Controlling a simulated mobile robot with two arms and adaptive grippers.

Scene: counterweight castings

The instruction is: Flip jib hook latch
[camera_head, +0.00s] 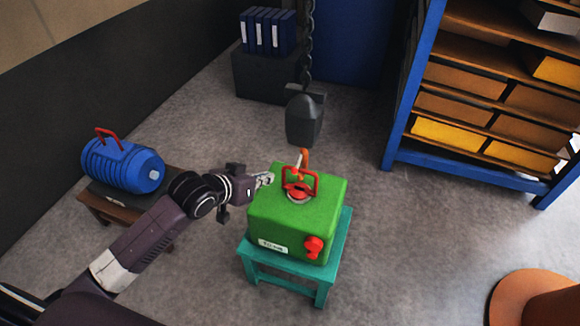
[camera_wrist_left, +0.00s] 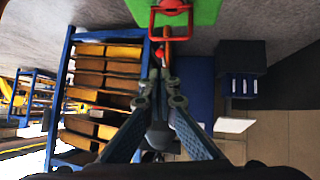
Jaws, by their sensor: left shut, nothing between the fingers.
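A green casting (camera_head: 310,205) with a red lifting handle (camera_head: 315,183) stands on a teal stool. The handle also shows at the top of the left wrist view (camera_wrist_left: 171,14). A small orange hook (camera_head: 304,157) stands at the handle, below a dark grey hoist block (camera_head: 304,118) on a chain. I cannot tell whether the hook is through the handle, and its latch is too small to make out. My left gripper (camera_head: 269,179) is shut and empty, just left of the handle. In the left wrist view its fingertips (camera_wrist_left: 161,75) meet close to the orange hook (camera_wrist_left: 166,42).
The teal stool (camera_head: 287,283) has open floor around it. A blue motor-like casting (camera_head: 115,165) with a red handle sits on a low brown stand at left. A blue shelf rack (camera_head: 401,105) stands right; binders on a dark cabinet (camera_head: 264,79) stand behind. An orange rounded object (camera_head: 535,300) is at lower right.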

